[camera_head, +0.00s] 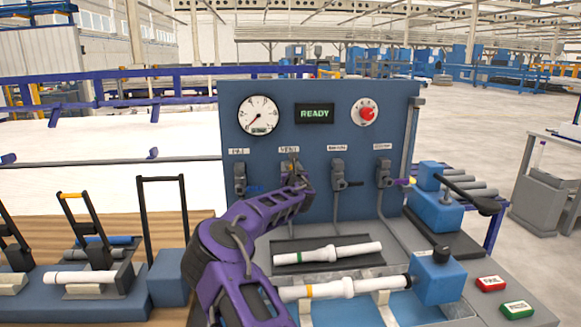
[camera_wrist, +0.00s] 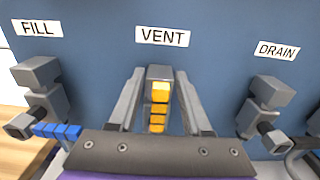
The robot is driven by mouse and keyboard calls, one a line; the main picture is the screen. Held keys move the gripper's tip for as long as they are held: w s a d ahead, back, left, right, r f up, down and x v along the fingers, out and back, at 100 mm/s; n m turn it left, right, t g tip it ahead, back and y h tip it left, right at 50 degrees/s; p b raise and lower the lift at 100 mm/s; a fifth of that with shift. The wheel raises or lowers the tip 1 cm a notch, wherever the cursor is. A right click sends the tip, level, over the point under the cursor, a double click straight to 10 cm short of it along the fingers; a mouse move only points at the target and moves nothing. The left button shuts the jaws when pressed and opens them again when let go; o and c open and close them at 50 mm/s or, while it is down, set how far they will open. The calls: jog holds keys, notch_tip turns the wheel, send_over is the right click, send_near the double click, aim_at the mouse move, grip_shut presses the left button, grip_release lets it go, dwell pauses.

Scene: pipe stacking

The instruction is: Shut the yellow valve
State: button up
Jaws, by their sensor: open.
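The yellow valve sits under the VENT label on the blue panel. In the wrist view its yellow ribbed handle (camera_wrist: 158,110) runs from the grey valve body down the picture, toward the camera. My gripper (camera_wrist: 160,74) is open, with one grey finger on each side of the handle and a gap visible on both sides.
The FILL valve with a blue handle (camera_wrist: 57,131) is close on the left; the DRAIN valve (camera_wrist: 270,105) is close on the right. A purple-handled valve (camera_head: 402,182) is farther right. White pipes (camera_head: 330,252) lie below. The panel screen (camera_head: 314,113) reads READY.

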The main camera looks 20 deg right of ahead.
jog(key=shift+w+d, duration=0.1)
jog(key=shift+w, duration=0.2)
jog(key=shift+c, duration=0.3)
grip_shut()
dwell(1.0)
